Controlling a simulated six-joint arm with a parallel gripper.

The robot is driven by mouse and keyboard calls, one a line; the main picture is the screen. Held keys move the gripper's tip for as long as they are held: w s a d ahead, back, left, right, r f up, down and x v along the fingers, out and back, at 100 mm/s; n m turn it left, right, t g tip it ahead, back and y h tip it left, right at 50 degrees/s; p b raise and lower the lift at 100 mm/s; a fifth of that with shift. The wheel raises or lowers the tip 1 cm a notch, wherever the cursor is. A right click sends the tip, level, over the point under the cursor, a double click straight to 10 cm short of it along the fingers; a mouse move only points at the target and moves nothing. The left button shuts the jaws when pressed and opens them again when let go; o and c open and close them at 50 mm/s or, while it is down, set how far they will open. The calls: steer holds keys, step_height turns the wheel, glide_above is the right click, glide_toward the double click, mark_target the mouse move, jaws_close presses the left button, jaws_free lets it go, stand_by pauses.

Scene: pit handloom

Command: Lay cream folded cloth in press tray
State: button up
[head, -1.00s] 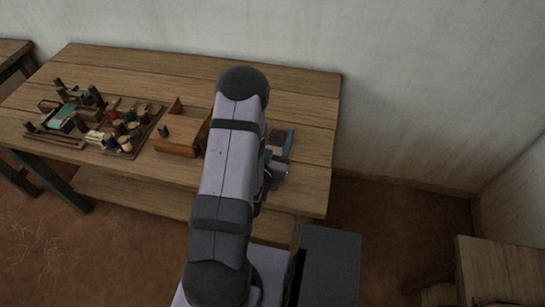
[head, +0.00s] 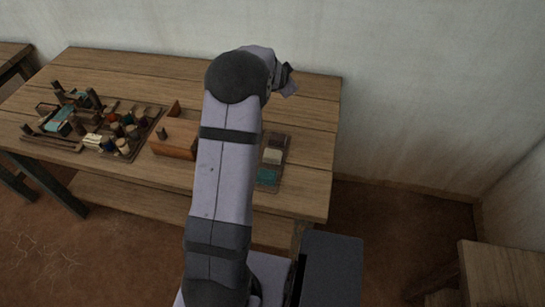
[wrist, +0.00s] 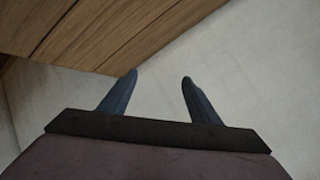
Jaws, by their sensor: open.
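A narrow brown tray (head: 282,165), which looks like the press tray, lies on the table right of my arm. A small cream folded cloth (head: 272,156) lies in its middle section, with a teal piece (head: 267,176) in front of it and a dark piece (head: 275,142) behind. My arm hides part of the tray's left side. My gripper (head: 288,80) is raised over the back right of the table, apart from the tray. In the wrist view its two fingers (wrist: 160,80) are spread with nothing between them.
A wooden box (head: 175,138) stands left of my arm. A cluttered tray (head: 150,127) of spools and small items lies farther left on the table (head: 225,65). The wall (head: 420,80) is close behind. The table's right end is clear.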

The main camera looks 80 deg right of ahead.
steer(key=a+f+m+y, duration=0.4)
steer(key=a+f+y, duration=0.3)
steer(key=a, duration=0.3)
steer(key=m+y, duration=0.4)
steer(key=m, duration=0.1)
glide_toward(273, 155)
steer(key=shift+w+d+f+g, duration=0.3)
steer(key=shift+w+d+f, duration=0.05)
steer(key=shift+d, duration=0.1)
steer(key=shift+f+p, duration=0.4)
steer(key=shift+f, duration=0.7)
steer(key=shift+a+f+p, duration=0.2)
steer(key=shift+f+p, duration=0.2)
steer(key=shift+a+f+p, duration=0.2)
steer(key=shift+f+p, duration=0.7)
steer(key=shift+f, duration=1.3)
steer(key=c, duration=1.2)
